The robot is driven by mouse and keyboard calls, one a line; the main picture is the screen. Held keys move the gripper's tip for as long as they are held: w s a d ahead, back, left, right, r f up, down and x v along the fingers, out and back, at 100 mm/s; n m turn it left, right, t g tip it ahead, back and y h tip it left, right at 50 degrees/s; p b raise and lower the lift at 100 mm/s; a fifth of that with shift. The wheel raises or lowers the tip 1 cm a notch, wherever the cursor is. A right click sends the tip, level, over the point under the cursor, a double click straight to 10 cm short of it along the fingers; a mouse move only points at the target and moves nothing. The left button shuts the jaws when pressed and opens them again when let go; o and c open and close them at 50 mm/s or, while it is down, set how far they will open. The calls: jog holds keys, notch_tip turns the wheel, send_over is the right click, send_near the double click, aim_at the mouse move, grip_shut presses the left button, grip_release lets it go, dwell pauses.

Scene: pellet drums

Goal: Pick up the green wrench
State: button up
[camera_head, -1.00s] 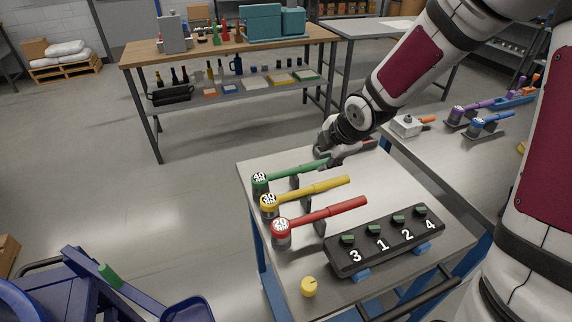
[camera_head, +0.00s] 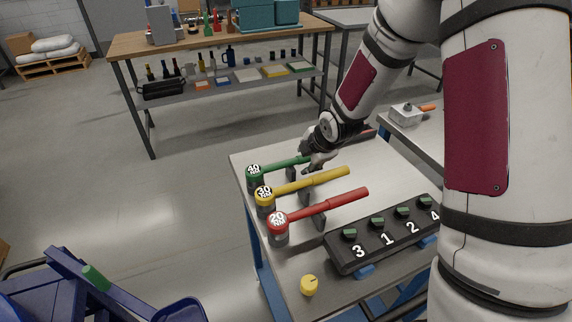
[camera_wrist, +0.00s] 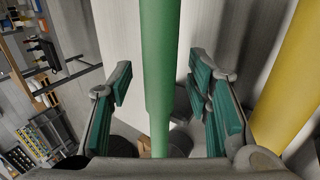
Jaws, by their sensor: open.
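The green wrench (camera_head: 285,164) lies at the back of a row of three wrenches on the metal table, its round head marked 40 at the left. My gripper (camera_head: 312,166) is at the right part of its handle in the head view, hiding the handle's end. In the wrist view the green handle (camera_wrist: 161,70) runs between the two open fingers (camera_wrist: 163,95), with a gap on each side. The yellow wrench (camera_head: 318,181) lies just in front, and it shows at the right of the wrist view (camera_wrist: 290,90).
The red wrench (camera_head: 335,203) lies nearer the front. A black block (camera_head: 385,237) with numbered green knobs and a yellow knob (camera_head: 309,285) are at the table's front. Black rests stand under the handles. A wooden workbench (camera_head: 220,40) stands behind, across open floor.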

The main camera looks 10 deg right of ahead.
jog(key=shift+f, duration=0.1)
jog(key=shift+c, duration=0.2)
grip_shut()
